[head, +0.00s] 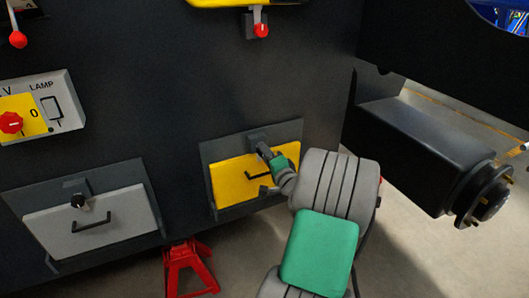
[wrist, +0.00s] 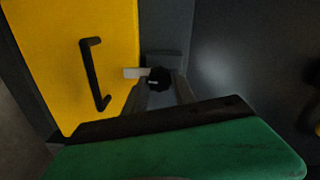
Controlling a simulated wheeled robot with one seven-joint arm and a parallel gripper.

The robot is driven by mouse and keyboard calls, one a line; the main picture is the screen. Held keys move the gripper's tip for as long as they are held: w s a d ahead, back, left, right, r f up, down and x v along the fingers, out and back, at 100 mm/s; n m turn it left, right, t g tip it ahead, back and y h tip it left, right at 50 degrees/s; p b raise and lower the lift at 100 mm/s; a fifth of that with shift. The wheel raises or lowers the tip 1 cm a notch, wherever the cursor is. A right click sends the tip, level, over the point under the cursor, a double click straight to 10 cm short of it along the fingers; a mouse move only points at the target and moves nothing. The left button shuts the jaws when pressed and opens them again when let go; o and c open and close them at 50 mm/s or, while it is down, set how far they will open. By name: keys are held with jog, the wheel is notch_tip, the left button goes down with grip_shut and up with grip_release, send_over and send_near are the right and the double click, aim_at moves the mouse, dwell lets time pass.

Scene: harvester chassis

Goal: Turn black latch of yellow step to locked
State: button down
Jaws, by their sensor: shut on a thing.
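The yellow step (head: 230,184) is a closed panel in a dark frame low on the chassis, with a black bar handle (wrist: 93,74). Its black latch (wrist: 158,77) is a round knob at the step's edge, on a grey mount. A pale tab (wrist: 134,73) reaches from the knob over the edge of the yellow panel in the wrist view. My gripper (wrist: 159,88) has its two fingers on either side of the knob, shut on it. In the head view my gripper (head: 267,154) is at the top of the step and hides most of the latch.
A grey step (head: 92,222) with its own black latch (head: 78,201) is at the lower left. A lamp switch panel (head: 45,108) is above it. A red jack stand (head: 188,268) stands below. A black axle hub (head: 430,160) juts out at the right.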

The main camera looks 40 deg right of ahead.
dwell(0.3)
jog(key=c, duration=1)
grip_release()
jog(key=shift+c, duration=0.2)
jog(key=shift+s, duration=0.1)
jog(key=v, duration=0.7)
jog(key=shift+s, duration=0.25)
jog(key=shift+a, duration=0.15)
